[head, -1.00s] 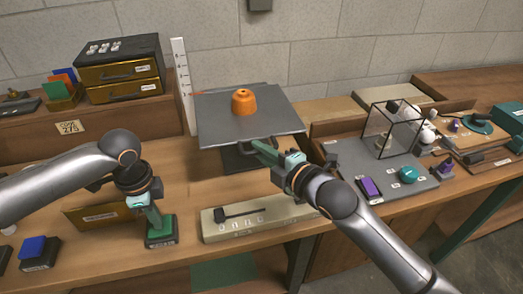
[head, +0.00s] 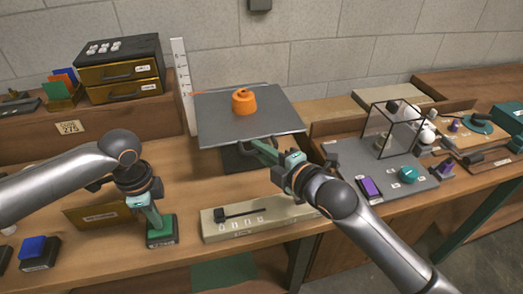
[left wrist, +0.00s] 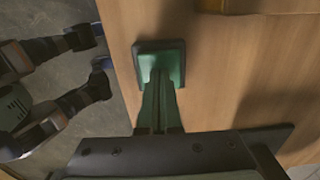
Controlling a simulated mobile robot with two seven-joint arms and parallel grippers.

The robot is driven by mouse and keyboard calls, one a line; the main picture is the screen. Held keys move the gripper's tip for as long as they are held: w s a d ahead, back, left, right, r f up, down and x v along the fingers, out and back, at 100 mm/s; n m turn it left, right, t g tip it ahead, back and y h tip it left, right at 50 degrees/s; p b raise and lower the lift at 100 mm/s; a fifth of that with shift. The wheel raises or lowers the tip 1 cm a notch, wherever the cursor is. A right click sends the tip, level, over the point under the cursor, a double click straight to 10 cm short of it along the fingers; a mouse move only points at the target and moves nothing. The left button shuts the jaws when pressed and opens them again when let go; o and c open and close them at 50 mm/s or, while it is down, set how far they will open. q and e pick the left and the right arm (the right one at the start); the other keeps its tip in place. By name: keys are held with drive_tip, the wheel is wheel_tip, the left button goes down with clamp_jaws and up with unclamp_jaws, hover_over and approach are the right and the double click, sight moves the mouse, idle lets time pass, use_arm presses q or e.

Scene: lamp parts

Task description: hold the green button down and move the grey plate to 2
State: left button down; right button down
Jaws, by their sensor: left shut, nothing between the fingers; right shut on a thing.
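The green button (head: 161,230) sits on a dark base near the front of the bench. My left gripper (head: 157,212) is shut and empty, with its fingertips down on the button; the left wrist view shows the fingers (left wrist: 161,98) over the green top (left wrist: 171,55). I cannot tell how far the button is pressed. The grey plate (head: 215,120) is raised and level above the bench on a dark support. My right gripper (head: 262,150) is shut on the dark handle at the plate's front edge. A white upright scale (head: 181,70) stands left of the plate, its numbers too small to read.
An orange weight-like object (head: 244,102) stands on the plate. A cream switch strip (head: 265,222) lies in front below. A blue button (head: 34,249) is at far left. At right are a clear dark-framed box (head: 393,130), a purple block (head: 369,187) and a teal knob (head: 408,174).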

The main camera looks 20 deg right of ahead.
use_arm(q)
drive_tip(key=shift+s+f, duration=0.2)
drive_tip(key=shift+f, duration=0.1)
use_arm(e)
drive_tip(key=shift+r, duration=1.5)
drive_tip(key=c, duration=0.9)
unclamp_jaws()
drive_tip(key=shift+f, duration=0.1)
drive_tip(key=shift+v, duration=3.85)
